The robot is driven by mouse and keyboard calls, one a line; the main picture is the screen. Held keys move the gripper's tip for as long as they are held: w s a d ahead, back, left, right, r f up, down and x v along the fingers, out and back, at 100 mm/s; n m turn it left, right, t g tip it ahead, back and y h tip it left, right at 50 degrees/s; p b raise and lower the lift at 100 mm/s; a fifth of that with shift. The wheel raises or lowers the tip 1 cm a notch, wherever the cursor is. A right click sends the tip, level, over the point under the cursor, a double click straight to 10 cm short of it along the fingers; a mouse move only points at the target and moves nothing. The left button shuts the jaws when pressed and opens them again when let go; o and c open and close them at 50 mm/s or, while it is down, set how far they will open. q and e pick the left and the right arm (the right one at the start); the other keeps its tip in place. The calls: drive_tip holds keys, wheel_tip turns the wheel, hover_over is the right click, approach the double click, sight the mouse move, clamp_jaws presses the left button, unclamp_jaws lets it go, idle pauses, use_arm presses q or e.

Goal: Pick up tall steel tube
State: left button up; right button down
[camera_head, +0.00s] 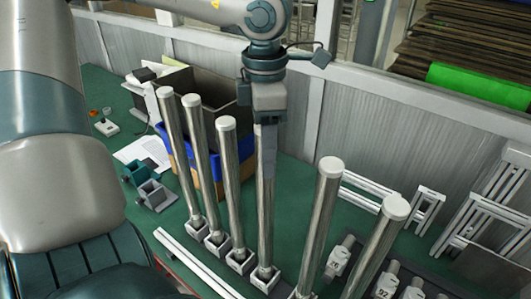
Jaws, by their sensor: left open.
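Several tall steel tubes with pale end caps stand upright in small square bases in a row on the green table. They include a far-left tube (180,150), a second tube (204,160), a third tube (232,180), a fifth tube (317,225) and a right-hand tube (378,248). My left gripper (267,150) points down over the fourth tube (265,225), and its fingers hide that tube's top. The gripper is open; contact with the tube cannot be told. The fourth tube's foot sits in its base. My right gripper is not in view.
Black and blue bins (195,90) stand behind the left tubes. White aluminium frames (485,215) lean at the right. Grey numbered blocks (388,280) sit at the lower right. White rails (195,262) lie in front. Neighbouring tubes stand close on both sides of the gripper.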

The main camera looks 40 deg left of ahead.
use_arm(q)
clamp_jaws()
drive_tip(key=shift+r, duration=0.1)
idle(0.5)
